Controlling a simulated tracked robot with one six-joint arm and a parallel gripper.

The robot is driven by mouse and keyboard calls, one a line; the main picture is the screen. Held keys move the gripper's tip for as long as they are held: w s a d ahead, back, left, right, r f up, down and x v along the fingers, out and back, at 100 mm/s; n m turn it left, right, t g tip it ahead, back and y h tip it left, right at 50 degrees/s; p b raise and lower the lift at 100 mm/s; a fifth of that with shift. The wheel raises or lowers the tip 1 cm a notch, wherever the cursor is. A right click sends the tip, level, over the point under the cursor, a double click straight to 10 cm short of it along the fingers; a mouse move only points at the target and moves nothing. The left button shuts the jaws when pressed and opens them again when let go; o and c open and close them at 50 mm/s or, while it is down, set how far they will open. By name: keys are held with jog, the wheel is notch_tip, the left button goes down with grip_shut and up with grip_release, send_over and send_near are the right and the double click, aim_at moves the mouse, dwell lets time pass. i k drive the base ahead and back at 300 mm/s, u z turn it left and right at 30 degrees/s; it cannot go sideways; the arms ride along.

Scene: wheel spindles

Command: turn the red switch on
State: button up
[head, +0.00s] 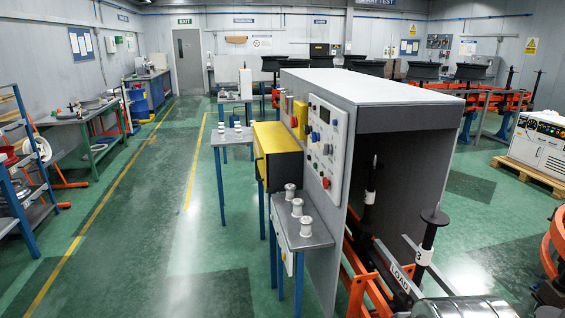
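A light grey control panel (322,136) stands on the left side of a large grey cabinet, at the middle of the head view. A small red knob (326,183) sits low on the panel. A further small red part (294,122) shows on a box farther back. I cannot tell which of these is the red switch, or whether it is on or off. My gripper is not in view.
A narrow grey shelf (301,233) with several white spools stands below the panel. A yellow box (277,154) sticks out farther back. Orange frames with black spindles (430,229) stand at the right. The green floor (150,240) on the left is clear.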

aim_at(294, 122)
jog(key=u, duration=0.45)
jog(key=i, duration=0.7)
jog(key=u, duration=0.65)
jog(key=i, duration=0.75)
jog(key=u, duration=0.3)
jog(key=i, duration=2.15)
jog(key=z, duration=0.2)
